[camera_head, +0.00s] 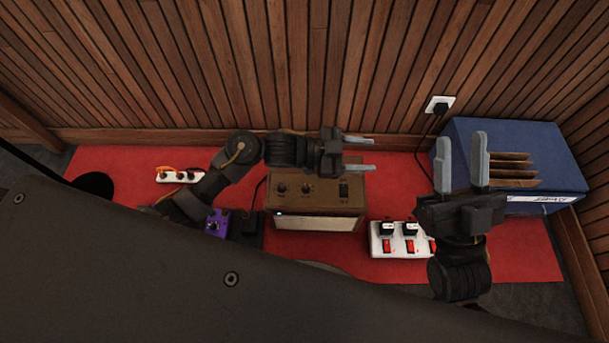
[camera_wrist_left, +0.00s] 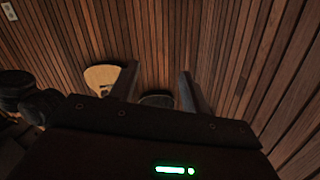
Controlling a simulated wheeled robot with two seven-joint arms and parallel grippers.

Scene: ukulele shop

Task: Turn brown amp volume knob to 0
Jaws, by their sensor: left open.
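The brown amp (camera_head: 345,208) stands on the red mat, in the middle of the head view. Two dark round knobs, a left one (camera_head: 281,188) and a right one (camera_head: 306,188), and a dark switch panel (camera_head: 343,190) are on its top. Their labels and settings are too small to read. My left gripper (camera_head: 374,153) is open and empty, its fingers pointing right, over the amp's back right side and apart from the knobs. It also shows open in the left wrist view (camera_wrist_left: 158,68). My right gripper (camera_head: 462,138) is open and empty, in front of the blue box.
A purple pedal (camera_head: 217,224) sits left of the amp. A white power strip (camera_head: 381,247) with red switches is at its right. A blue box (camera_head: 540,150) stands at the back right. The slatted wooden wall (camera_head: 250,60) rises behind. Another strip (camera_head: 168,177) is at left.

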